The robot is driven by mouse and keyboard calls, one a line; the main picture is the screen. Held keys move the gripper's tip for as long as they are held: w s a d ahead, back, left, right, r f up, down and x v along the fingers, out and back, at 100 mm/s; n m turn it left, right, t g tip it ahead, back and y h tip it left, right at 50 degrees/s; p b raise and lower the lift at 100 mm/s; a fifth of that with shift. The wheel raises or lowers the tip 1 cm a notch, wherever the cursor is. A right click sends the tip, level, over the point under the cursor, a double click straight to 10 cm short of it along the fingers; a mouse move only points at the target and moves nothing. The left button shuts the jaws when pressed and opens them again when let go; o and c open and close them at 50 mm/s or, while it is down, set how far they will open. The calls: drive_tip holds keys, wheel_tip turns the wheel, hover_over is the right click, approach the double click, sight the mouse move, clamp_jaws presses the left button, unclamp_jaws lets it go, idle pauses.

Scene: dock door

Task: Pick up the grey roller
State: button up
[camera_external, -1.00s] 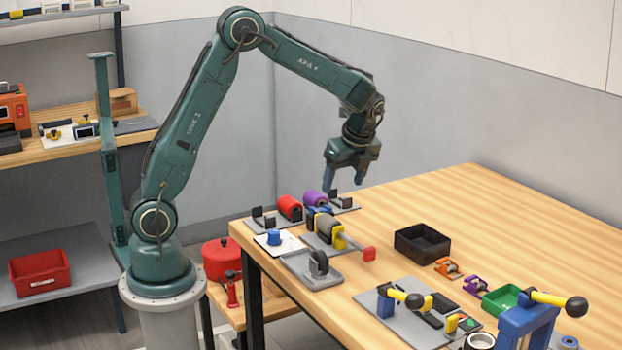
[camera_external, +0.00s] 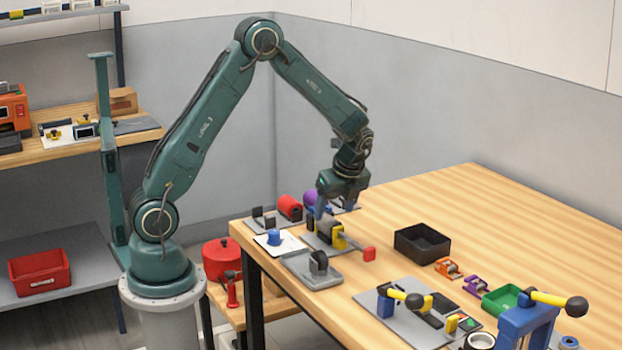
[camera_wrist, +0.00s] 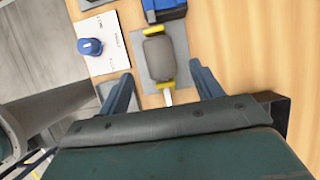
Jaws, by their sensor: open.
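The grey roller (camera_wrist: 159,58) lies between yellow end pieces on a grey plate in the wrist view. In the external view the roller (camera_external: 323,228) is partly hidden behind my gripper. My gripper (camera_external: 330,210) is open and low over the table, close to the roller. In the wrist view its two blue fingers (camera_wrist: 162,92) stand apart, with the roller ahead of them and between their lines. Nothing is between the fingertips that I can see as held.
A red roller (camera_external: 289,207) and a purple roller (camera_external: 310,198) lie behind. A blue knob (camera_external: 274,238) sits on a white card to the left.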

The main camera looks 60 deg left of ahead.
sight(332, 219)
drive_tip(key=shift+f, duration=0.15)
drive_tip(key=shift+x, duration=2.5)
drive_tip(key=shift+c, duration=0.5)
drive_tip(key=c, duration=1.1)
